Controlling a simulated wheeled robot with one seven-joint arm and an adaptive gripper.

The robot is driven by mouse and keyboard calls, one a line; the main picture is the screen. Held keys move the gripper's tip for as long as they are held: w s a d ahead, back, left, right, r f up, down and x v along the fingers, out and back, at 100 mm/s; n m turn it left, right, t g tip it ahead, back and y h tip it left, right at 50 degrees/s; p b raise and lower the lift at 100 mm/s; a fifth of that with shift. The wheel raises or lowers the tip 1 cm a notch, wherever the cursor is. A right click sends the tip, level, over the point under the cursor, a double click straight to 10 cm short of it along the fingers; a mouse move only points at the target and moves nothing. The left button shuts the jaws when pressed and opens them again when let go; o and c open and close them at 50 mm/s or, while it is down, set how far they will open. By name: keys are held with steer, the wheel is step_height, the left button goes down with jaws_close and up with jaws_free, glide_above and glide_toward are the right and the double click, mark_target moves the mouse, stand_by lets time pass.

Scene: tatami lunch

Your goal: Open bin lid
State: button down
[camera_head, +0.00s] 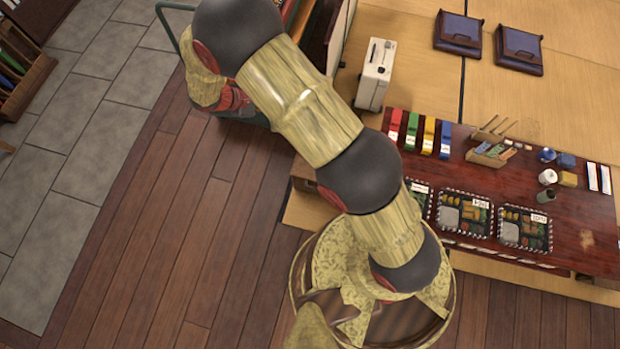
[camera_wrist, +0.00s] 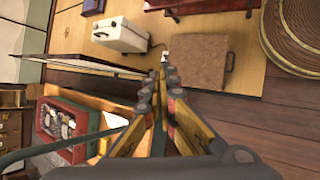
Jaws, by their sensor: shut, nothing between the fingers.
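My gripper (camera_wrist: 164,76) is shut and empty in the wrist view, its two fingers close together. A square brown flat-topped box (camera_wrist: 198,58) lies just beyond and right of the fingertips, apart from them as far as I can tell. I cannot tell for sure whether it is the bin with its lid. A round ribbed brown object (camera_wrist: 295,35) is at the top right of the wrist view. My fingers cannot be made out there.
A white case (camera_wrist: 122,34) stands on the tatami; it also shows in the head view (camera_head: 374,75). A red crate with bottles (camera_wrist: 62,125) is at lower left. The low table (camera_head: 570,235) holds lunch boxes. Open wooden floor (camera_head: 190,230) lies left of my arm.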

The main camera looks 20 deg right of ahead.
steer(key=s+a+f+n+t, duration=0.1)
steer(key=s+a+f+n, duration=0.15)
steer(key=f, duration=0.85)
steer(key=s+a+f+n+t+h, duration=0.15)
steer(key=f+n, duration=0.25)
steer(key=f, duration=0.6)
steer(key=s+a+f+n+t+y, duration=0.1)
steer(key=s+a+f+n+t, duration=0.15)
steer(key=f, duration=0.85)
steer(key=s+d+f+n+t+y, duration=0.1)
steer(key=s+d+f+n, duration=0.2)
steer(key=s+f, duration=0.35)
steer(key=s+d+f+n+t+y+p, duration=0.1)
steer(key=s+d+f+n, duration=0.2)
steer(key=f, duration=0.6)
steer(key=s+d+f+n+t+y, duration=0.1)
steer(key=s+d+f+n, duration=0.15)
steer(key=s+f, duration=0.45)
steer(key=s+d+f+b+x, duration=0.1)
steer(key=b+x, duration=0.2)
steer(key=x, duration=0.9)
steer(key=shift+h, duration=0.25)
step_height(320, 180, up, 5)
steer(key=shift+d+f+p, duration=0.1)
steer(key=shift+p, duration=0.45)
steer(key=shift+w+g, duration=0.1)
steer(key=shift+g, duration=0.2)
